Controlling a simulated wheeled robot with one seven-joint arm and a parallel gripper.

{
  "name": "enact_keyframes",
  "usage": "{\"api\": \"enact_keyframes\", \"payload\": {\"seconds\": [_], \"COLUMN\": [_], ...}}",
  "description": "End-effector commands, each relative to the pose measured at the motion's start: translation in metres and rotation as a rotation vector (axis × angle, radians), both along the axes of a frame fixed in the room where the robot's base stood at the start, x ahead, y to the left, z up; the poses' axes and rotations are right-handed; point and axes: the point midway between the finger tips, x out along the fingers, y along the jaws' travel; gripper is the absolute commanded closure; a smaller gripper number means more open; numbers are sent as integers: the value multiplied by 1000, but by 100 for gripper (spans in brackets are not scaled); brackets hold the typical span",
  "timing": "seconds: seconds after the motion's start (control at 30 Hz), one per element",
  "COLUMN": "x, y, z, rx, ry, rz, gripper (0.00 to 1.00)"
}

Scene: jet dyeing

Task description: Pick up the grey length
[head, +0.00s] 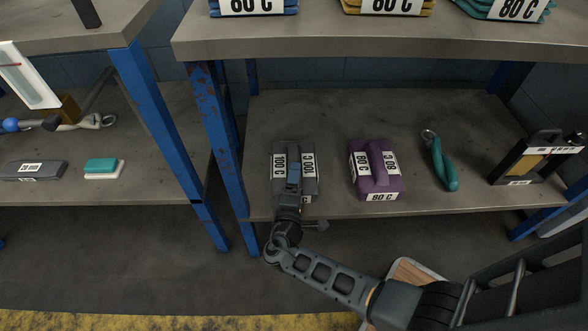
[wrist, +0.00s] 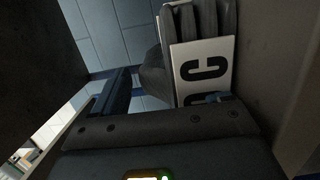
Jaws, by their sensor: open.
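The grey length (head: 310,186) is a folded dark grey bundle with white 100 C labels, on the lower shelf of the middle rack, left of the purple length. My gripper (head: 293,172) reaches in from the front and overlaps the middle of the bundle in the head view. In the wrist view the grey length (wrist: 213,20) is close ahead, its folds and part of a white label showing. My gripper is open, with a finger on each side of the view's centre. Whether the fingers touch the bundle cannot be told. The arm hides part of it.
A blue rack post (head: 218,150) is close on the left. The upper shelf (head: 390,42) overhangs with folded lengths.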

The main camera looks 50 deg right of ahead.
Motion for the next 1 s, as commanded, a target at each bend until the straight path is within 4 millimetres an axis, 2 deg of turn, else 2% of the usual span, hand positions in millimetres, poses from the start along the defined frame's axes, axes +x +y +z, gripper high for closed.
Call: {"api": "enact_keyframes", "payload": {"seconds": [0.23,0.9,1.0], "x": [1,1,1], "y": [-1,-1,-1], "z": [0,0,0], "rx": [0,0,-1], "ry": [0,0,0], "rz": [1,1,0], "gripper": [24,89,90]}}
